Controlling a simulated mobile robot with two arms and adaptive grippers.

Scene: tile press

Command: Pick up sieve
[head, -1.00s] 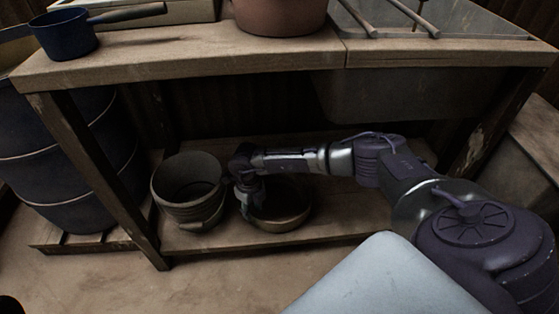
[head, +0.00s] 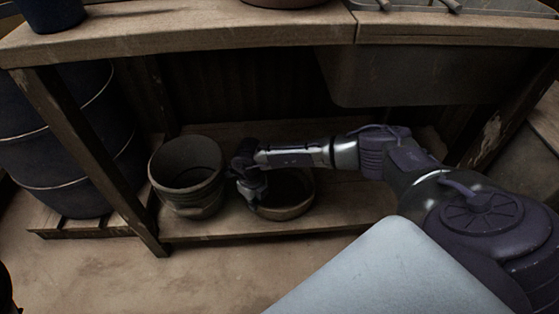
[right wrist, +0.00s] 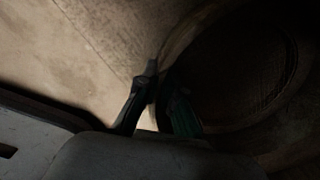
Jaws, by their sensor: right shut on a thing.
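The sieve (head: 299,209) is a round, shallow, brownish pan-like thing on the lower shelf, partly hidden by my right arm. My right gripper (head: 254,203) is at its left rim, pointing down. In the right wrist view the sieve's dark round inside (right wrist: 245,75) fills the right side. There the right gripper's fingers (right wrist: 155,105) are shut on the rim, one finger on each side. The sieve looks level and low over the shelf; I cannot tell whether it touches the boards. My left gripper is not in view.
A bucket (head: 187,177) stands just left of the sieve on the lower shelf (head: 235,228). A table leg (head: 95,165) and a dark barrel (head: 60,145) are further left. The worktop (head: 190,35) and a basin (head: 410,78) hang above my right arm.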

